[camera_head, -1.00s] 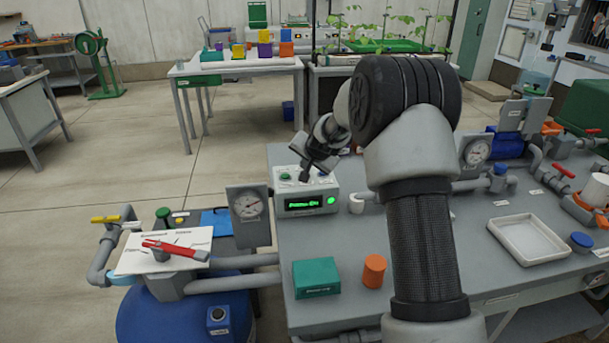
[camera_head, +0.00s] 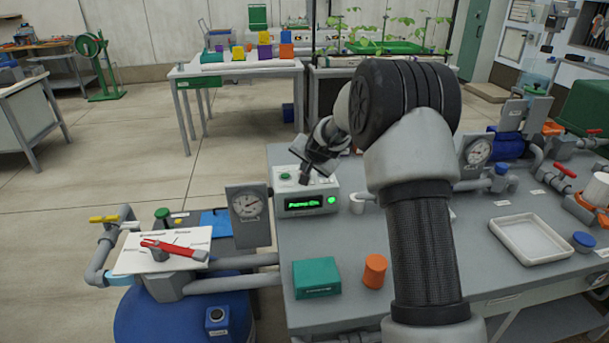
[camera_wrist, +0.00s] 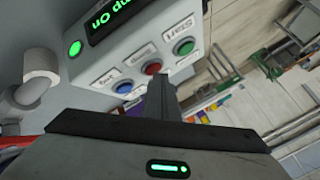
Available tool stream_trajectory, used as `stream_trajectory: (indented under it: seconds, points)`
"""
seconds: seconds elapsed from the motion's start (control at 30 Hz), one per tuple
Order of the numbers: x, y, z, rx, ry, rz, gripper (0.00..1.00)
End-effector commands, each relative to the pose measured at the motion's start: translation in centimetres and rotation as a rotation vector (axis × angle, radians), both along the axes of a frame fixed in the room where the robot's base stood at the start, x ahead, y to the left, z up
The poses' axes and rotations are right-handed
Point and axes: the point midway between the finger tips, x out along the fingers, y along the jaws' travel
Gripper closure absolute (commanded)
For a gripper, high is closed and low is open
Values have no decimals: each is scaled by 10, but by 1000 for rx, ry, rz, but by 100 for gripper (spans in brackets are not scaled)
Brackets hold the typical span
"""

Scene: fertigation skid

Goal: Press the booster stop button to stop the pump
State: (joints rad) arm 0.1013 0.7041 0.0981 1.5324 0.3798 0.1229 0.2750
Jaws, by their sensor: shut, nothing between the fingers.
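The booster control box (camera_head: 318,187) is a pale grey box on the bench with a dark display (camera_head: 303,203) reading "Pump On" in green. A green lamp (camera_head: 332,200) beside the display is lit. In the wrist view the box carries a green button (camera_wrist: 184,46) labelled "Start", a red button (camera_wrist: 152,68) and a blue button (camera_wrist: 124,87); the latter two labels are hard to read. My gripper (camera_head: 303,180) is shut and empty over the box top. In the wrist view its fingertips (camera_wrist: 158,76) are right at the red button; I cannot tell whether they touch.
A pressure gauge (camera_head: 248,206) stands left of the box. A teal box (camera_head: 316,278) and an orange cylinder (camera_head: 375,271) stand on the bench in front. A white pipe end (camera_head: 357,202) is close on the right. A white tray (camera_head: 529,239) lies farther right.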

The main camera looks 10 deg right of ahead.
Motion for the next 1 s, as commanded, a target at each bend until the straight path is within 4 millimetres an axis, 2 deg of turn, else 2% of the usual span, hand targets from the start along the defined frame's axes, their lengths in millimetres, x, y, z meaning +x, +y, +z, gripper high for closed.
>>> stream_trajectory:
  seconds: [0.5, 0.83, 1.0]
  points:
    - [0, 0, -3, 0, 2, 1, 100]
    - [-1, 1, 11, 0, 2, 1, 100]
    - [0, 1, 12, 0, 2, 1, 100]
